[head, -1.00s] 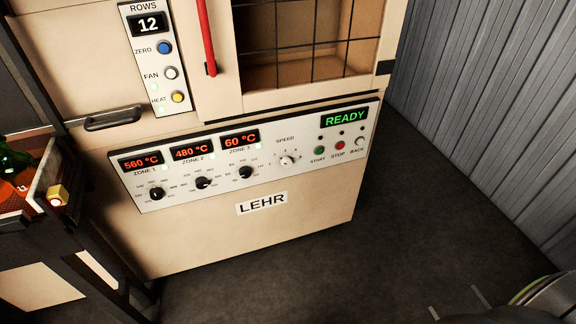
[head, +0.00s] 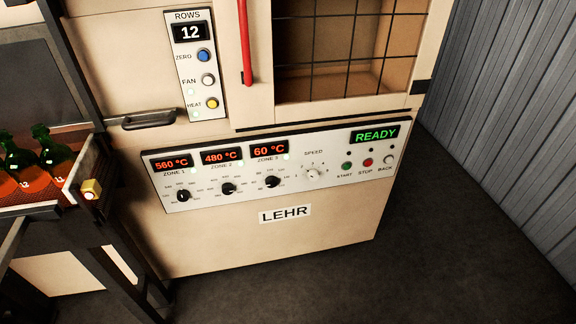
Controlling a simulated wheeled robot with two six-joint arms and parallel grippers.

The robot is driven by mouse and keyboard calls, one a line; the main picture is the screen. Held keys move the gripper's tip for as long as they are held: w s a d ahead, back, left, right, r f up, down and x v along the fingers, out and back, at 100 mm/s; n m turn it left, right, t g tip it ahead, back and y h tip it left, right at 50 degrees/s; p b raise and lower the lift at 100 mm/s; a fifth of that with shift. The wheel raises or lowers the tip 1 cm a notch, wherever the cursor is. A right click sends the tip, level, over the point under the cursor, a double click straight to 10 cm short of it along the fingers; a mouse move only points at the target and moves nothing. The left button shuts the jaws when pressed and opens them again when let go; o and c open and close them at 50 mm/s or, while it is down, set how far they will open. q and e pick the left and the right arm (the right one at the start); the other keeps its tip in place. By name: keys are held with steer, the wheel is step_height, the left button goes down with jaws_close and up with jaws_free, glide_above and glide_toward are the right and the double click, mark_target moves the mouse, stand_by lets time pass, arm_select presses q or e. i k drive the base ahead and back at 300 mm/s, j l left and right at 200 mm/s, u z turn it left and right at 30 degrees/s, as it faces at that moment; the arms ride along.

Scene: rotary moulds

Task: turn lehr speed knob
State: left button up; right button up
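The lehr speed knob (head: 312,174) is a small white knob under the SPEED label on the lehr's control panel (head: 215,197). It sits right of the three black zone knobs and left of the green START button (head: 346,167). Small scale marks surround it; its exact setting is too small to read. The green display (head: 374,135) reads READY. The zone displays read 560 °C, 480 °C and 60 °C. Neither of my grippers is in the head view, and nothing touches the knob.
At the left, a conveyor or tray with several green-necked orange bottles (head: 55,160) ends near the lehr. A yellow block (head: 91,189) sits on its edge. A red bar (head: 245,45) and a handle (head: 149,120) are above the panel. The floor (head: 440,250) in front right is clear.

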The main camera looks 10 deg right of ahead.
mark_target(313, 176)
steer(key=z, duration=0.75)
